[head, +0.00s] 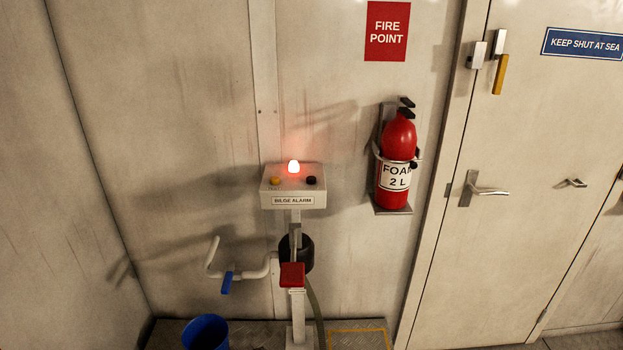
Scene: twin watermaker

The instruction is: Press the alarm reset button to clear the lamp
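The bilge alarm box (293,187) is a pale box on a post in front of the wall, near the middle of the head view. A red lamp (293,167) on its top is lit and glows on the wall behind. A yellow button (276,181) sits left of the lamp and a black button (311,181) sits right of it. The small marks by the buttons are too small to read, so I cannot tell which one is the reset. Neither of my grippers is in view.
Below the box are a red block (292,275) on the post, a bent pipe with a blue handle (227,282) and a blue bucket (205,332). A fire extinguisher (398,145) hangs to the right, beside a shut door (525,180). The space before the box looks clear.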

